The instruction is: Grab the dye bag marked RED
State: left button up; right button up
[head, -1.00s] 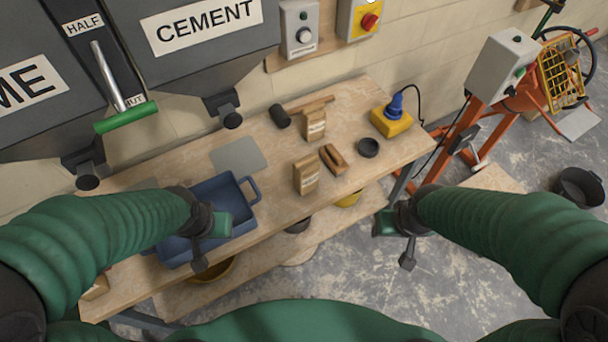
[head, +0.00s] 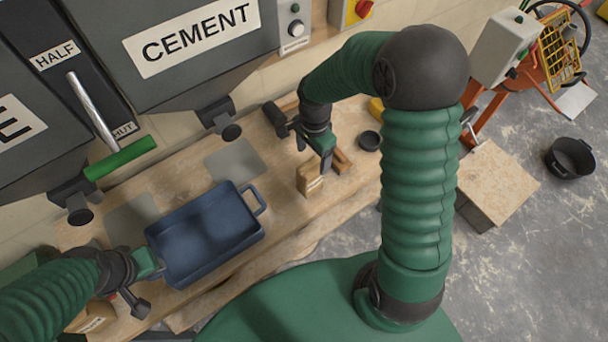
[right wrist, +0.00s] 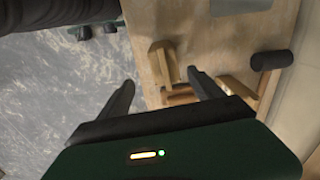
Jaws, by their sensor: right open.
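A small brown paper bag (head: 309,180) stands on the wooden bench, just below my right gripper (head: 314,152) in the head view. In the right wrist view a bag (right wrist: 163,62) shows between and beyond the fingers of my right gripper (right wrist: 161,77), which is open and empty. A second bag (right wrist: 238,90) is partly hidden past the right finger. No label there is readable, so I cannot tell which is RED. Another labelled brown bag (head: 92,318) sits at the lower left. My left gripper (head: 143,284) is by the blue tray's left end; its jaws are unclear.
The blue tray (head: 258,197) lies on the bench (head: 285,222). A wooden block or brush (right wrist: 181,96) lies by the bags. A mallet (right wrist: 271,60) and small black dish (head: 369,140) are nearby. Hoppers with a green-handled lever (head: 120,158) overhang the back.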

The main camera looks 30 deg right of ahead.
aim_at(309, 167)
jog(key=f, duration=0.5)
jog(key=w+f, duration=0.1)
jog(key=f, duration=0.1)
jog(key=shift+a+f, duration=0.1)
jog(key=shift+f, duration=0.05)
jog(key=shift+a+f+p, duration=0.1)
jog(key=shift+f+p, duration=0.2)
jog(key=shift+f, duration=0.05)
notch_tip(309, 167, down, 4)
jog(key=shift+s+r+p, duration=0.1)
jog(key=shift+r+p, duration=0.05)
jog(key=shift+p, duration=0.2)
jog(key=shift+d+f, duration=0.3)
jog(key=shift+d, duration=0.05)
jog(key=shift+w+d, duration=0.1)
jog(key=shift+w, duration=0.1)
jog(key=c, duration=0.3)
jog(key=shift+a+r, duration=0.1)
jog(key=shift+a, duration=0.2)
jog(key=c, duration=0.9)
jog(key=shift+d, duration=0.15)
grip_shut()
